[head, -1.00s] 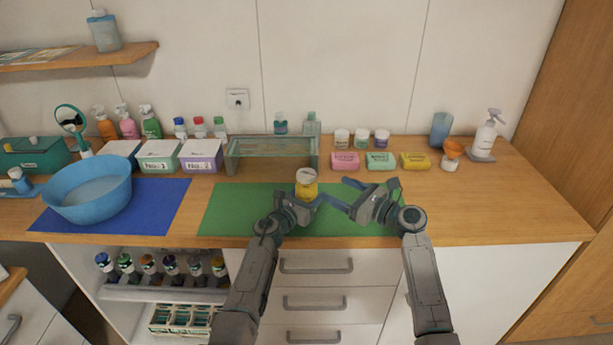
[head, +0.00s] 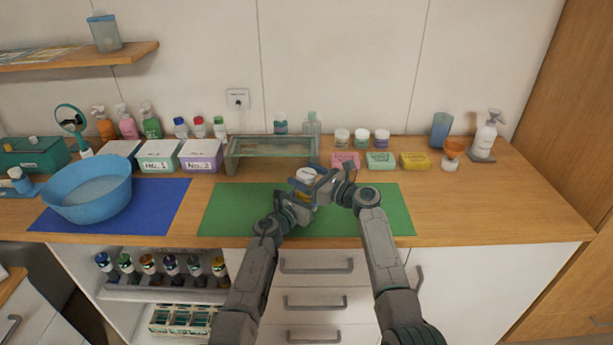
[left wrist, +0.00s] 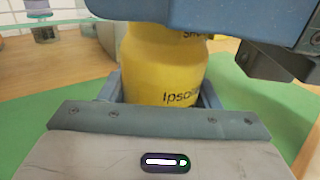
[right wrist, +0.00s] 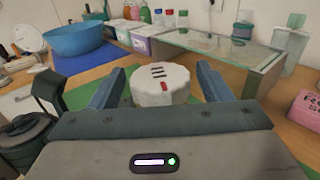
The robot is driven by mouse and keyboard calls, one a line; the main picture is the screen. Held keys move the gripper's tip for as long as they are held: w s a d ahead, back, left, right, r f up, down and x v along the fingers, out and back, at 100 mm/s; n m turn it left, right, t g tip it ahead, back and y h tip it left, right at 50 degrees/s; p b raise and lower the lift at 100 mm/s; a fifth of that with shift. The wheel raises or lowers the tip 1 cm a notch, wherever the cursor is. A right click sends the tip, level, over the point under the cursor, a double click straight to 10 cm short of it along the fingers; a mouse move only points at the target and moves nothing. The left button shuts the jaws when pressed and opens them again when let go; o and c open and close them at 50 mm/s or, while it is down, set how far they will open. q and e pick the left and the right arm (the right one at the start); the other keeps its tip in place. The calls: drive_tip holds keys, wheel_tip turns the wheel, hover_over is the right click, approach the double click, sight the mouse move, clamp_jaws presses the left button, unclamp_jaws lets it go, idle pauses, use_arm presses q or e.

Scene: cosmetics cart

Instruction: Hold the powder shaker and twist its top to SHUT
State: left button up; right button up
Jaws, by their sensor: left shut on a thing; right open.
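The powder shaker has a yellow body (left wrist: 165,70) with dark print and a white top (right wrist: 158,86). It stands over the green mat (head: 235,210); its top also shows in the head view (head: 306,174). My left gripper (head: 301,203) is shut on the yellow body, low down. My right gripper (head: 316,182) is open at the top. In the right wrist view its fingers stand on either side of the white top, with a gap at each side. The top shows dark slots and a red mark. My right gripper hides part of the shaker in the head view.
A glass-topped stand (head: 270,148) is behind the mat. Pink (head: 345,160), green (head: 380,161) and yellow (head: 415,161) bars lie to its right. A blue bowl (head: 90,205) is on the blue mat at left. The counter right of the green mat is clear.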

drive_tip(key=c, duration=1)
drive_tip(key=m+t+h, duration=0.3)
drive_tip(key=shift+a, duration=0.1)
drive_tip(key=shift+m+t+h, duration=0.8)
drive_tip(key=shift+t+h, duration=0.1)
drive_tip(key=shift+h, duration=0.3)
drive_tip(key=o, duration=1)
